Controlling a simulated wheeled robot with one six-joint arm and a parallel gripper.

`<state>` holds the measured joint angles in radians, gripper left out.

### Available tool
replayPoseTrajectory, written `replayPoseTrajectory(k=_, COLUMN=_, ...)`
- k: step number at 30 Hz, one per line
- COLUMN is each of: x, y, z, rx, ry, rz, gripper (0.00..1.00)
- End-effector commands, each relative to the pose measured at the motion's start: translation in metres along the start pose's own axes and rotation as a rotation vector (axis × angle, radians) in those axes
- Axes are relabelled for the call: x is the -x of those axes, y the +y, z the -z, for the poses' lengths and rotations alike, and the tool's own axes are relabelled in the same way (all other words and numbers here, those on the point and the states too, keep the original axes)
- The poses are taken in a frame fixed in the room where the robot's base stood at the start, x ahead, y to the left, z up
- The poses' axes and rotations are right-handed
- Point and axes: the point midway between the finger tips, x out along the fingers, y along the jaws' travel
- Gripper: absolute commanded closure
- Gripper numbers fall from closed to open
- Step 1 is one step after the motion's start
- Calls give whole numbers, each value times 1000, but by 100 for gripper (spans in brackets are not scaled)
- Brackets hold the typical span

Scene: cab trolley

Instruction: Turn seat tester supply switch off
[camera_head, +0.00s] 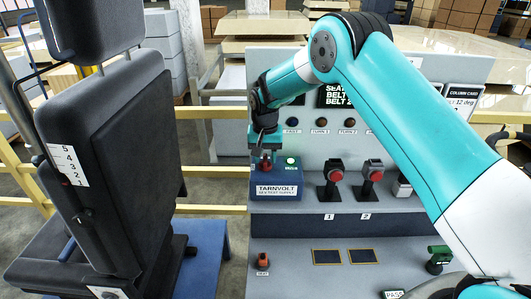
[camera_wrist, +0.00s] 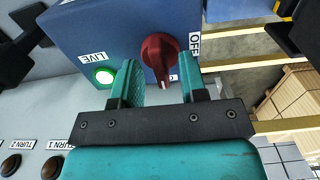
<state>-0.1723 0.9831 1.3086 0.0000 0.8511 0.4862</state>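The blue supply box labelled TARNVOLT (camera_head: 277,191) stands on the grey bench. Its red rotary switch (camera_wrist: 158,54) is on the blue face in the wrist view, with an OFF label (camera_wrist: 195,43) to its right. A second label below the knob is mostly hidden. The lamp marked LIVE (camera_wrist: 105,76) glows green-white; it also shows in the head view (camera_head: 290,161). My gripper (camera_wrist: 162,72) is open, with one green finger on each side of the knob in the picture. I cannot tell whether either finger touches it. In the head view my gripper (camera_head: 266,150) hangs over the box.
A black seat (camera_head: 120,160) stands to the left of the bench. Two red-topped buttons on black stands (camera_head: 335,173) are right of the box. An upright panel with several lamps (camera_head: 322,122) is behind. A small orange-topped switch (camera_head: 263,259) sits on the front bench surface.

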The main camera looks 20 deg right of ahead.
Motion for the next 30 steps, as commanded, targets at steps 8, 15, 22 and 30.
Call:
replayPoseTrajectory(k=8, x=-6, y=0, z=0, rx=0, ry=1, rz=1, gripper=61)
replayPoseTrajectory(k=15, x=-6, y=0, z=0, rx=0, ry=1, rz=1, gripper=93)
replayPoseTrajectory(k=22, x=-6, y=0, z=0, rx=3, ry=1, rz=1, gripper=100)
replayPoseTrajectory(k=30, x=-7, y=0, z=0, rx=72, ry=2, rz=1, gripper=100)
